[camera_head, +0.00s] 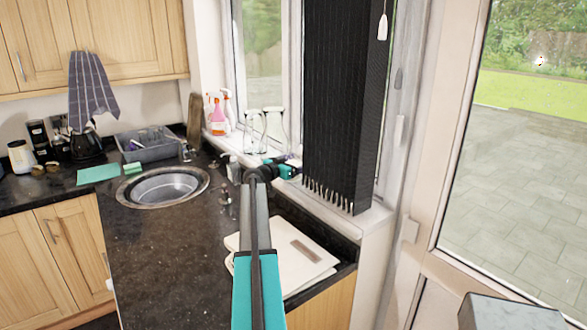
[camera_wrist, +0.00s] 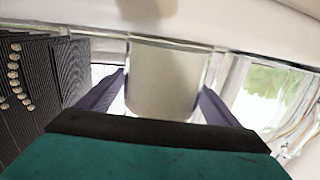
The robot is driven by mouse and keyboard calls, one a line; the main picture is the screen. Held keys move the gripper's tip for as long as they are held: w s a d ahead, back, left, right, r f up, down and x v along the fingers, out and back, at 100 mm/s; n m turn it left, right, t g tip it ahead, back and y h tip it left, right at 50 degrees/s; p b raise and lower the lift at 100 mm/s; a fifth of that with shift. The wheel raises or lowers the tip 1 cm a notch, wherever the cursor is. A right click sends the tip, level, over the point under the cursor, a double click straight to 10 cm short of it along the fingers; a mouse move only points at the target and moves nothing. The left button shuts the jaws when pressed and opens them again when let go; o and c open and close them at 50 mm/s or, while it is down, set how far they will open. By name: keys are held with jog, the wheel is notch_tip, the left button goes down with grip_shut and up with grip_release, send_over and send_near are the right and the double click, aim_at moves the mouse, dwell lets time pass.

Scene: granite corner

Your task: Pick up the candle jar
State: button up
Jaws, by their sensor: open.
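The candle jar (camera_wrist: 161,82) shows in the wrist view as a clear glass cylinder with cream-coloured filling. It stands between the two dark fingers of my gripper (camera_wrist: 163,90). The fingers are open, one on each side of the jar; I cannot tell whether either touches it. In the head view my gripper (camera_head: 291,167) is at the window sill, beside the lower left of the black blind. I cannot make out the jar there; the gripper and blind may hide it.
The black blind (camera_head: 340,100) hangs close to the right of my gripper. Clear glass bottles (camera_head: 275,125) and spray bottles (camera_head: 218,115) stand on the sill to the left. A sink (camera_head: 165,187) and white boards (camera_head: 300,262) are on the dark counter below.

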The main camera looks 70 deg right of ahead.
dwell(0.4)
jog(key=c, duration=1.4)
jog(key=shift+r, duration=0.15)
jog(key=shift+c, duration=0.2)
jog(key=shift+r+b, duration=0.85)
jog(key=shift+r, duration=0.6)
jog(key=s+r+b+v, duration=0.1)
jog(key=b+v, duration=0.3)
jog(key=v, duration=1.2)
jog(key=shift+s+a, duration=0.4)
jog(key=shift+s, duration=0.05)
